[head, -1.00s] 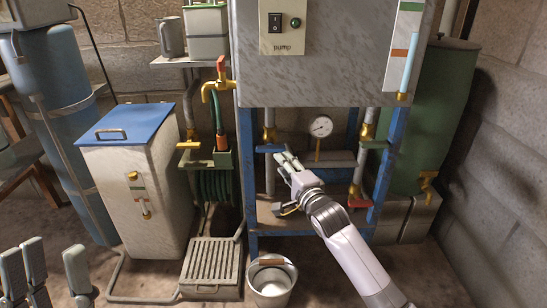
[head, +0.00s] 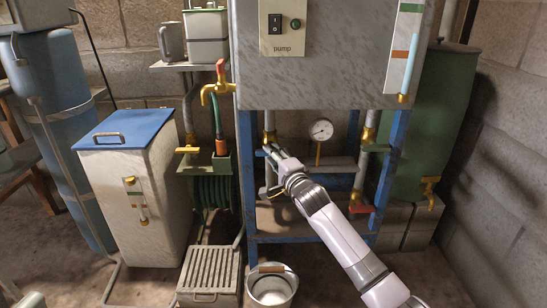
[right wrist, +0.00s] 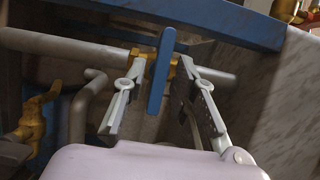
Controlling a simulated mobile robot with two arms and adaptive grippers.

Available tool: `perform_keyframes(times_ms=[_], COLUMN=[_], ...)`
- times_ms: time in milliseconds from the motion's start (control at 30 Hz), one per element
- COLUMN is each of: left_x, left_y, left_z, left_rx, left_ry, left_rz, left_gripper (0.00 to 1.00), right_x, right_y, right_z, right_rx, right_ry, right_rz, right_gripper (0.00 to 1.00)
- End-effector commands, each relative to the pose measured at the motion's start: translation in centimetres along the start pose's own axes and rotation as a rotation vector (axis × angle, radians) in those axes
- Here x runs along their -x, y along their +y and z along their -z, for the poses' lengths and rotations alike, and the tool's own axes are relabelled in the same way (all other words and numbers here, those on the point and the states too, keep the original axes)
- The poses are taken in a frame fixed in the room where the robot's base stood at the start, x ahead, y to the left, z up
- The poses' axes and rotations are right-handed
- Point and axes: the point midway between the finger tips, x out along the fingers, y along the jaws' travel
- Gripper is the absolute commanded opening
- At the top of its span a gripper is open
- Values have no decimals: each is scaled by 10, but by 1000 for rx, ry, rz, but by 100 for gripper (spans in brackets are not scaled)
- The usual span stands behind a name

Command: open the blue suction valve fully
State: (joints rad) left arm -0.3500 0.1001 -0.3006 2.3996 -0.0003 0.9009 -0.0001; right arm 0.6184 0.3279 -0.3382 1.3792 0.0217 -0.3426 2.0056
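The blue suction valve lever (right wrist: 160,75) stands between the two fingers of my right gripper (right wrist: 160,68) in the right wrist view, with gaps on both sides. Its brass valve body (right wrist: 174,67) shows behind it on a grey pipe. In the head view my right gripper (head: 270,153) is at the valve under the grey panel and covers most of the lever. The brass fitting (head: 269,136) shows just above. My right gripper is open around the lever.
A round gauge (head: 321,130) stands just right of the valve. A red-handled valve (head: 361,209) is lower right. Blue frame legs (head: 246,185) flank the space. A grey panel box (head: 340,60) hangs above, and a bucket (head: 272,285) stands on the floor below.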

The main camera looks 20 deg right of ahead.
Motion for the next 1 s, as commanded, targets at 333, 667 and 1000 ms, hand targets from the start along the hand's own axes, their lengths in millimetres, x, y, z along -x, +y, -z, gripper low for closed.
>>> perform_keyframes(times_ms=[333, 667, 1000], left_x=[0, 0, -10], left_y=[0, 0, 0], left_z=[0, 0, 2], left_rx=[0, 0, 0], left_ry=[-1, -2, -2], left_rz=[0, 0, 0], left_gripper=[40, 40, 40], right_x=[0, 0, 0], right_y=[0, 1, -2], right_z=[0, 0, 0], right_rx=[0, 0, 26], right_ry=[0, 0, 1], right_rz=[0, -1, -13], right_gripper=[1, 0, 0])
